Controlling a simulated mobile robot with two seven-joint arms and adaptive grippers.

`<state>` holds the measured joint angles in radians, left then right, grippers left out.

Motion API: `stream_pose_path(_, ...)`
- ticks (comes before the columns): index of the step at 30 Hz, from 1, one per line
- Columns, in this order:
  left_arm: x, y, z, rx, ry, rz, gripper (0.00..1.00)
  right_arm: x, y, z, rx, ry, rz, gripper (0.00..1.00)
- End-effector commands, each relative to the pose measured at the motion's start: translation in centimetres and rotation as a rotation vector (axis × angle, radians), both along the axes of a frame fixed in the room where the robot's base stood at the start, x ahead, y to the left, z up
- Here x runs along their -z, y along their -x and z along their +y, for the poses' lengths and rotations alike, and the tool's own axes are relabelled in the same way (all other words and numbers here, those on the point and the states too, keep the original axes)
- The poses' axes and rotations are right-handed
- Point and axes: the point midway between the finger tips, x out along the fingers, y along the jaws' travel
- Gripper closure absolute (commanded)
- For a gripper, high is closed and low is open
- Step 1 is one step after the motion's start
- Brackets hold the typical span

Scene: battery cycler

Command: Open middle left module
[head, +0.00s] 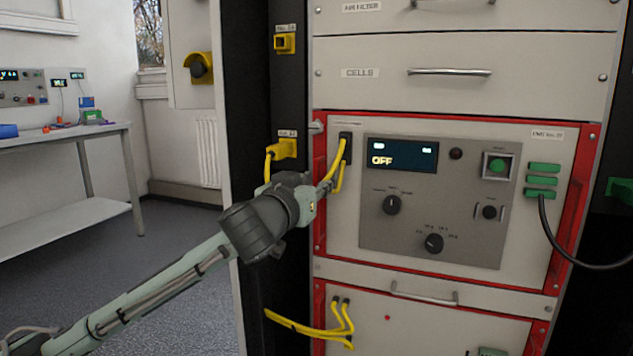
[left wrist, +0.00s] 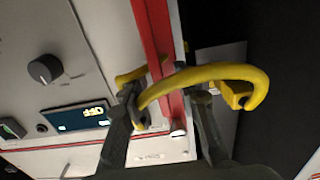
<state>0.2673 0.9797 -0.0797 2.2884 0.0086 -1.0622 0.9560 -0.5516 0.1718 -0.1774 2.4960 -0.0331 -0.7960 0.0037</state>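The middle module (head: 345,240) has a pale front in a red frame, with a grey control panel (head: 375,220) whose display (head: 400,154) reads OFF. Its front looks closed. A yellow cable (head: 335,160) runs from a black plug (head: 345,146) at its left edge. My left gripper (head: 325,187) is at that edge, partly hidden by its own wrist. In the left wrist view, my left gripper (left wrist: 165,95) has its fingers apart, one on each side of the red frame edge (left wrist: 155,40). The yellow cable (left wrist: 215,75) loops across them; contact is unclear. My right gripper is not in view.
A yellow socket (head: 284,148) sits on the dark rack post. Drawers with handles (head: 449,72) are above, and another module (head: 420,325) with yellow cables is below. A black cable (head: 560,240) hangs at the right. A bench (head: 70,132) stands at the far left, with open floor before it.

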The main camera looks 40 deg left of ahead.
Motion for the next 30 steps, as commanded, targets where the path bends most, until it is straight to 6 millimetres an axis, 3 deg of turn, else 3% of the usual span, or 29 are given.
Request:
stream_pose_path(9, 0.05, -0.26, 0.04, 0.001, 0.000, 0.000, 0.70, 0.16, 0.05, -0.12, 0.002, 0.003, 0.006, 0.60)
stream_pose_path(17, 0.05, -0.24, 0.04, 0.001, 0.000, 0.000, 1.00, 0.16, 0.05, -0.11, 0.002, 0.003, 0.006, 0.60)
stream_pose_path(30, 0.05, -0.26, 0.05, 0.000, 0.000, 0.001, 1.00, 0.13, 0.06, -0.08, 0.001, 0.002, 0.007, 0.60)
